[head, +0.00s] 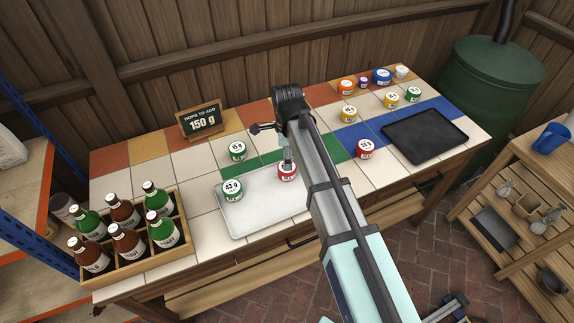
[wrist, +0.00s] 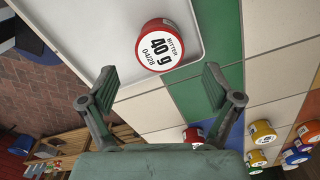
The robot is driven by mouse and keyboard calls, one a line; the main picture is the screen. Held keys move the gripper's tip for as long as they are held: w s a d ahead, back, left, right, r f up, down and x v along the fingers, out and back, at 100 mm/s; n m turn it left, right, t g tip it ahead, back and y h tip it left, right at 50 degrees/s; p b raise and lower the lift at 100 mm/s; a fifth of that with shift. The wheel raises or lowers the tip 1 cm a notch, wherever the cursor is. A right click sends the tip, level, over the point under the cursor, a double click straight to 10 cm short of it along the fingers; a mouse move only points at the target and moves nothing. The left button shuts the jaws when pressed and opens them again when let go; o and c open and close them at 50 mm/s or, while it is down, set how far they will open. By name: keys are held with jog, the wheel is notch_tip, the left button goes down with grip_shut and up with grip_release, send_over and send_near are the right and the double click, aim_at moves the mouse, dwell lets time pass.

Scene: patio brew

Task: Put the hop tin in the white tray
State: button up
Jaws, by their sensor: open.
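The white tray (head: 262,212) lies on the tiled counter. A red-sided tin labelled 40 g (head: 287,172) appears to stand inside its far right corner, partly covered by a finger of my gripper. A green tin labelled 43 g (head: 233,190) stands in the tray's far left part. My gripper (wrist: 160,80) is open and empty, fingers spread above the tray corner. In the wrist view the red tin (wrist: 160,48) is apart from both fingertips, and its label reads "Bitter 40 g". Outside the tray are a green tin (head: 237,151) and another red tin (head: 365,148).
A crate of bottles (head: 130,262) stands at the counter's left. A sign reading "Hops to add 150 g" (head: 202,120) stands behind. A black tray (head: 425,136) lies at the right. Several other tins, including a yellow one (head: 349,114), stand at the back right.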

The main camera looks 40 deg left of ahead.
jog(key=shift+r+b, duration=0.35)
jog(key=shift+r, duration=2.3)
